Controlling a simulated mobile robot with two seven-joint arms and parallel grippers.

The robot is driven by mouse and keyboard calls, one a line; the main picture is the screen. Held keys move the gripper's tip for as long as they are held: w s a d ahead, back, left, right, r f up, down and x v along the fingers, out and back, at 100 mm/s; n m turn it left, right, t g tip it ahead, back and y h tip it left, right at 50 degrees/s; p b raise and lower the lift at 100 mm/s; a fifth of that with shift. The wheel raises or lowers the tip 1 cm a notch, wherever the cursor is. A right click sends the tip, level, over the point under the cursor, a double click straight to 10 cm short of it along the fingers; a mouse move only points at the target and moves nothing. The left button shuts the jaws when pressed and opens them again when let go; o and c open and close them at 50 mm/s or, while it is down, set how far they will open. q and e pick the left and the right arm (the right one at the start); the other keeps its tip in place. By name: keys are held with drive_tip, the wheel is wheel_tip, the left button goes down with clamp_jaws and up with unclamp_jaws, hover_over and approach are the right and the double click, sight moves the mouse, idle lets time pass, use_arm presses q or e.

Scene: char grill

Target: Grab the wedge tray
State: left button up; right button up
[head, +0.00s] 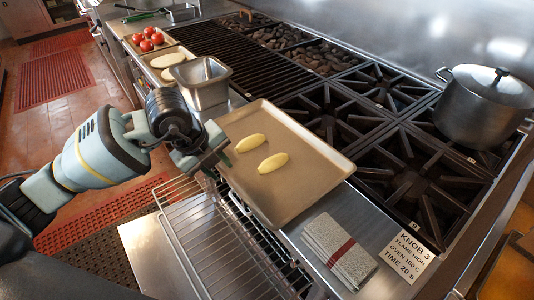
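The wedge tray (300,185) is a shallow tan baking tray with a raised rim. Two pale yellow potato wedges, one nearer the back (250,143) and one nearer the middle (272,163), lie on it. The tray lies across the steel front ledge beside the burners. My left gripper (222,158) is at the tray's left rim, its fingers close to the edge. I cannot tell whether they touch the rim or how far apart they are. My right gripper is not in view.
An oven rack (215,240) shows below the tray. A steel container (203,82) stands behind the tray. A folded cloth (340,250) and a sign (408,258) lie in front. Burner grates (330,115) and a lidded pot (480,105) are to the right.

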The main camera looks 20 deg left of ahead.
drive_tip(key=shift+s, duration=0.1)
use_arm(q)
clamp_jaws()
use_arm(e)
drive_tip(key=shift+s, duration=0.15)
use_arm(q)
drive_tip(key=shift+r, duration=0.15)
